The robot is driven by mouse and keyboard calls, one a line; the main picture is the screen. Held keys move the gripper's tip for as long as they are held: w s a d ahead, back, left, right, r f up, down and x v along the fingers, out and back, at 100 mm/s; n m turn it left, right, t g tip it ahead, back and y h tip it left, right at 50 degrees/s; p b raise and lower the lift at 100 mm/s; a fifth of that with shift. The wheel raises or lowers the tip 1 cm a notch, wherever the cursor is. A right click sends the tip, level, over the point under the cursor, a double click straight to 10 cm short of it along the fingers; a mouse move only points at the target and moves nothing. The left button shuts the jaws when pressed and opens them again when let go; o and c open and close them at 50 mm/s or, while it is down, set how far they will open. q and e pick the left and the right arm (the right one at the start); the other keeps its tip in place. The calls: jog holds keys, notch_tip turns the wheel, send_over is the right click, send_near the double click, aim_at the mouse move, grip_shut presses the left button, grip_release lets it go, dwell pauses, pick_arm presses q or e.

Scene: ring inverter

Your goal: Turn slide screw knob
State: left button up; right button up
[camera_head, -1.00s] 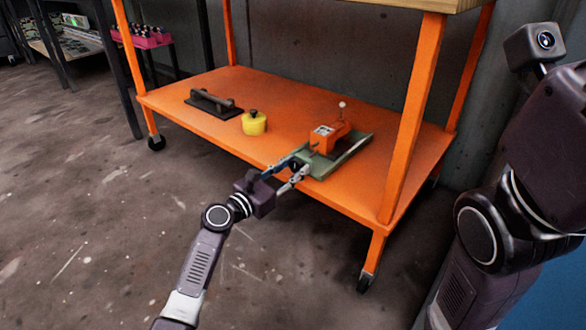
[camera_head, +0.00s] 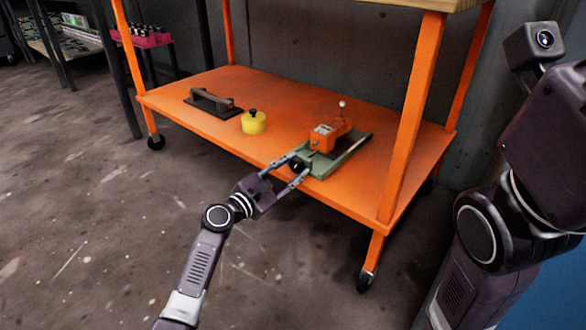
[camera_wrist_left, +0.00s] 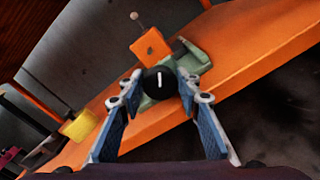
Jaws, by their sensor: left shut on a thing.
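The slide screw knob is black and round with a white line on its face, which points nearly straight up in the left wrist view (camera_wrist_left: 158,83). It sits at the near end of a green slide base (camera_head: 318,171) that carries an orange block (camera_head: 325,137). My left gripper (camera_head: 298,166) reaches in from the front, with one finger on each side of the knob. In the left wrist view the fingertips (camera_wrist_left: 159,85) are shut on the knob's sides. My right gripper is not in view.
The slide stands on the orange lower shelf (camera_head: 220,90) of a wheeled cart. A yellow round container (camera_head: 254,124) and a dark handled tool (camera_head: 213,102) stand left of it. An orange cart leg (camera_head: 412,120) rises to the right.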

pick_arm(q)
jog(key=shift+f+m, duration=0.1)
jog(key=shift+m, duration=0.5)
jog(key=o, duration=1.2)
jog(key=shift+c, duration=0.2)
